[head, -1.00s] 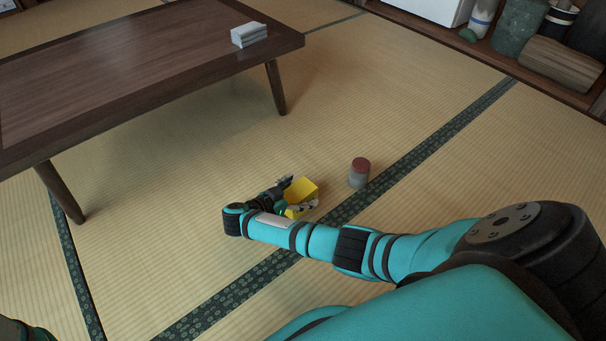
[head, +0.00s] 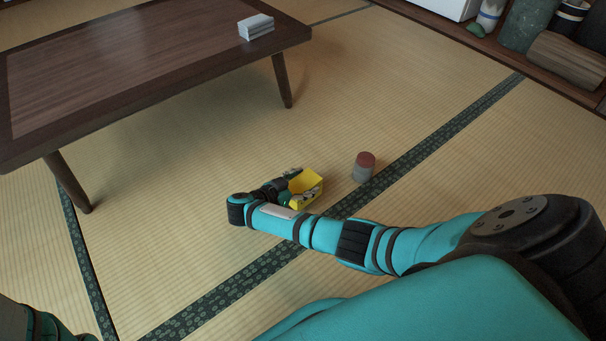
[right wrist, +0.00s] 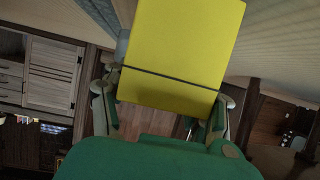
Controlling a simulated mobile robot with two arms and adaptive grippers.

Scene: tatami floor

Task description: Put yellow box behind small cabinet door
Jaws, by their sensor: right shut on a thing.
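The yellow box (head: 307,181) is in my right gripper (head: 298,188), above the tatami near the middle of the head view. In the right wrist view the yellow box (right wrist: 180,55) fills the upper middle, between the two fingers of the right gripper (right wrist: 168,105), which is shut on it. My left gripper is not in view; only a bit of dark and teal, likely my left arm, shows at the bottom left corner of the head view. A wooden cabinet with doors (right wrist: 50,75) shows at the left of the right wrist view; I cannot tell if it is the small cabinet.
A red-topped grey can (head: 364,167) stands on the tatami just right of the box. A low wooden table (head: 130,75) with a pale stack (head: 256,27) on it is at the upper left. A shelf with jars and a log (head: 565,60) is at the upper right.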

